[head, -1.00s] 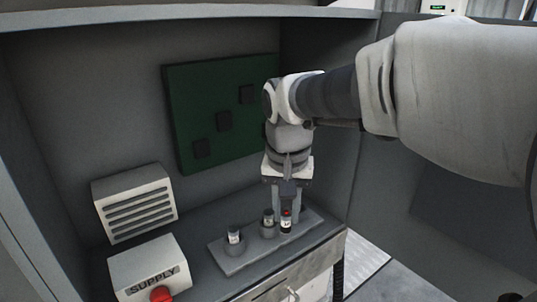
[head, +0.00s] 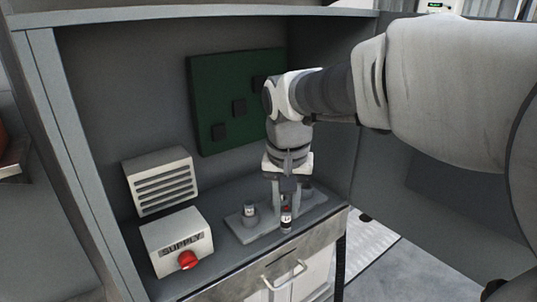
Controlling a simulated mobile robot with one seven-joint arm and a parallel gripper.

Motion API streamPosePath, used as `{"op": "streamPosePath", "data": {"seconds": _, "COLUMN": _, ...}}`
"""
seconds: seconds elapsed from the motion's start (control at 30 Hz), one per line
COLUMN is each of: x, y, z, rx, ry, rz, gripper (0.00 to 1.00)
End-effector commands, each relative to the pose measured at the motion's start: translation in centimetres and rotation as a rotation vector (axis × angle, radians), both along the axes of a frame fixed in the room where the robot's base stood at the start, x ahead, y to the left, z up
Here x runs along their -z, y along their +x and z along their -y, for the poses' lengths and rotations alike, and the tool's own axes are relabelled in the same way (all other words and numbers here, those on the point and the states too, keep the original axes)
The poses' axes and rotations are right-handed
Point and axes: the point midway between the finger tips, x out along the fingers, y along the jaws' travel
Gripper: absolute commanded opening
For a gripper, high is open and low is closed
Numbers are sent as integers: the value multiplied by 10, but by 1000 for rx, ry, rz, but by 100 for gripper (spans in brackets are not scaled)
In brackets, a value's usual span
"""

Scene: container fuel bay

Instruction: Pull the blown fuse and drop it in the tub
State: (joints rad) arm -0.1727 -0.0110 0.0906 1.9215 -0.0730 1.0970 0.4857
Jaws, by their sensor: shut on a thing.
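The blown fuse (head: 286,222), a small cylinder with a red top and pale label, is between the fingertips of my gripper (head: 287,207). My gripper is shut on it and points down, with the fuse at the front side of the grey fuse block (head: 263,243). Another fuse (head: 250,209), pale-labelled with a dark top, stands upright in the block's left holder. My fingers hide the middle of the block. A holder (head: 306,190) shows partly at the right, behind the gripper. I cannot make out a tub.
A supply box (head: 177,240) with a red button (head: 187,260) and a louvred box (head: 161,182) stand left of the block. A green panel (head: 222,105) is on the back wall. The cabinet's front edge has a handle (head: 284,275) below it. Open floor lies at lower right.

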Motion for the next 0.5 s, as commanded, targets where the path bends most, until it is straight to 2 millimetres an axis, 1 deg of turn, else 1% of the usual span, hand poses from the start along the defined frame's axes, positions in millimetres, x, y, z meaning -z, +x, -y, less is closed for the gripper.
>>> {"op": "streamPosePath", "data": {"seconds": 0.13, "x": -1, "y": 1, "z": 1, "rx": 1, "ry": 0, "rz": 0, "gripper": 0}}
{"op": "streamPosePath", "data": {"seconds": 0.23, "x": -5, "y": 1, "z": 1, "rx": 1, "ry": 0, "rz": 0, "gripper": 0}}
{"op": "streamPosePath", "data": {"seconds": 0.5, "x": -27, "y": 1, "z": 1, "rx": 0, "ry": 0, "rz": 0, "gripper": 0}}
